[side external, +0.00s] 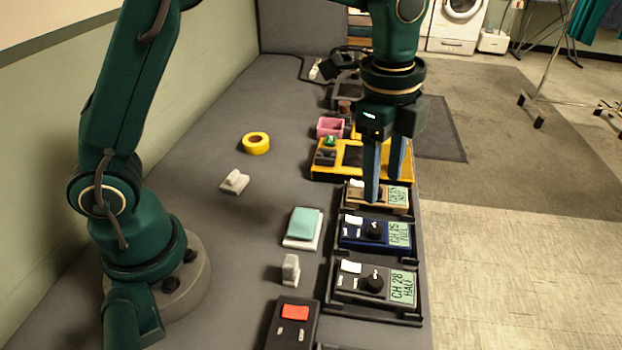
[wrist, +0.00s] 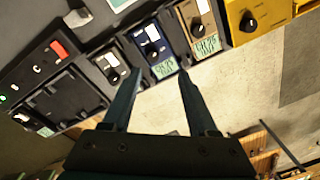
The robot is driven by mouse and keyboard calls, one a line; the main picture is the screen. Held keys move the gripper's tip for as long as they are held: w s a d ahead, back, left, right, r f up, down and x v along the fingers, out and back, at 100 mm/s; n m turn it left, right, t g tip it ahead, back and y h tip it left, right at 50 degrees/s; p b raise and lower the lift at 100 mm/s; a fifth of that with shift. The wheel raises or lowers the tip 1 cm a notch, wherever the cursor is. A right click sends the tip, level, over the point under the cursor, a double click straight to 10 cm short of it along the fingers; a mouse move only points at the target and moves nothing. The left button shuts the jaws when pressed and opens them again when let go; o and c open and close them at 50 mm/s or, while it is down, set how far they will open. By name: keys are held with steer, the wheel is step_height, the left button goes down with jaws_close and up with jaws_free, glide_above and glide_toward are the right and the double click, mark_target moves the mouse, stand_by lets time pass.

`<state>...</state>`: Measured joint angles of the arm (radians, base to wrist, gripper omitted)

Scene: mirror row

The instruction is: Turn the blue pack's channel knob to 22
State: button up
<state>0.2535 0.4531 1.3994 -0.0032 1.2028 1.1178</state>
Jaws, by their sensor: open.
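The blue pack (side external: 352,240) sits in a black cradle, between a tan pack (side external: 358,198) and a black pack (side external: 345,283). Its black knob (side external: 375,229) stands between a white tag and a green screen (side external: 399,234). The screen shows CH and a number ending like 5; its first digit is unclear. My gripper (side external: 384,188) is open and empty, pointing down, with its fingers over the tan pack in the side view. In the wrist view, the blue pack (wrist: 170,44) and its knob (wrist: 153,53) lie beyond the open fingertips (wrist: 158,72).
The black pack's screen (side external: 403,288) reads CH 28 HALF. A red-switched box (side external: 291,325), a teal-topped block (side external: 304,226) and a tape roll (side external: 256,143) lie left of the row. The counter's right edge is close.

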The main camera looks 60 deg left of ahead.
mark_target(375, 228)
steer(key=shift+g, duration=0.5)
steer(key=f, duration=0.8)
steer(key=shift+s+d+f, duration=0.2)
steer(key=shift+d+f, duration=0.05)
steer(key=shift+d, duration=0.15)
jaws_close()
